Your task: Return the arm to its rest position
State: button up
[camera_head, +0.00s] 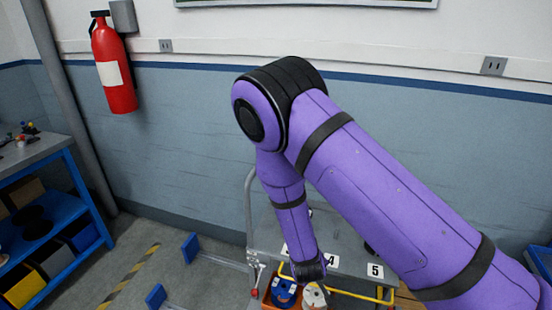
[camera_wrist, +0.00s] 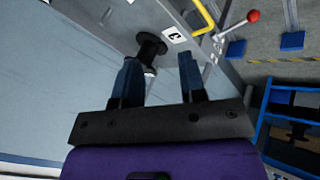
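My purple arm reaches in from the right in the head view and bends down over the grey cart (camera_head: 345,250). The dark end of the arm shows low over the cart; its fingers are not clear there. In the wrist view my gripper (camera_wrist: 158,62) has its two blue-grey fingers spread apart, with nothing held between them. A black spool-shaped part (camera_wrist: 151,44) stands on the grey surface beyond the fingertips, beside a label marked 3 (camera_wrist: 175,36).
A blue pulley (camera_head: 285,293) and a pale pulley (camera_head: 314,297) sit at the cart's front, near a yellow rail (camera_head: 350,293). A blue shelf (camera_head: 50,215) stands at left. A fire extinguisher (camera_head: 114,65) hangs on the wall.

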jog(key=d+r+m+g+y, duration=0.1)
jog(key=d+r+m+y, duration=0.15)
jog(key=r, duration=1.35)
jog(key=d+r+m+g+y, duration=0.1)
jog(key=d+r+m+y, duration=0.15)
jog(key=r, duration=1.45)
jog(key=s+d+r+m+h, duration=0.1)
jog(key=s+d+r, duration=0.6)
jog(key=s+r, duration=0.2)
jog(key=s+d+r+m+h, duration=0.1)
jog(key=s+d+r, duration=0.6)
jog(key=s, duration=0.6)
notch_tip(320, 180, up, 2)
jog(key=shift+s+d+m+t+h, duration=0.3)
jog(key=shift+d+t+h, duration=0.1)
